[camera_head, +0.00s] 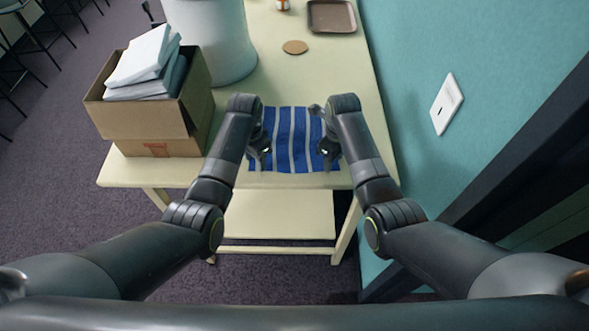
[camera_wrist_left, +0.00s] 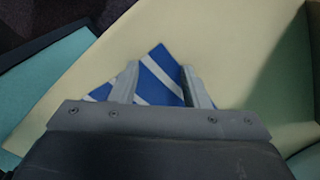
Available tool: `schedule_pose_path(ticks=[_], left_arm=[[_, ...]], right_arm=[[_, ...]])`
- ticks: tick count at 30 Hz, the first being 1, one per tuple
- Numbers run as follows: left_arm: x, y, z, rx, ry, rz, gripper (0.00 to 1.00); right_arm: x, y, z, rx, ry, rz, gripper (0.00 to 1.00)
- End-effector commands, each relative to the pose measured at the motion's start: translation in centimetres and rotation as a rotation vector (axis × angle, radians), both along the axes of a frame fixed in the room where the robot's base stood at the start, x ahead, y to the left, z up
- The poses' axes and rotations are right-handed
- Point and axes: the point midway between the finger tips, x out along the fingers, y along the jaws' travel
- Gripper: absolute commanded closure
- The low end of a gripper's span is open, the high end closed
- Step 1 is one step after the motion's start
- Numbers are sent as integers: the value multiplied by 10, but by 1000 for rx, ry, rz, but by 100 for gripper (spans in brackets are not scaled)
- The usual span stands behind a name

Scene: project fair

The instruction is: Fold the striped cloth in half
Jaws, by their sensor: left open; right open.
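The blue cloth with white stripes (camera_head: 291,139) lies flat on the cream table near its front edge, between my two grippers. My left gripper (camera_head: 262,153) is open at the cloth's left side. In the left wrist view a corner of the striped cloth (camera_wrist_left: 158,75) shows between and beyond the two open fingers of my left gripper (camera_wrist_left: 160,82). My right gripper (camera_head: 326,150) is open at the cloth's right side. Whether the fingertips touch the cloth, I cannot tell. My arms hide parts of the cloth's side edges.
A round cork coaster (camera_head: 295,47), a brown tray (camera_head: 332,17) and a small can (camera_head: 282,5) sit further back. A teal wall (camera_head: 420,60) borders the right.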

Motion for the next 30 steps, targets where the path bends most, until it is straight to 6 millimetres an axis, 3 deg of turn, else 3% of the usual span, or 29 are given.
schedule_pose_path(ticks=[25, 30], left_arm=[[0, 0, -6, 1, 1, 1, 58], [-1, 0, -6, 0, 1, 1, 69]], right_arm=[[0, 0, -5, 0, 1, 0, 58], [0, 0, -5, 0, 1, 0, 69]])
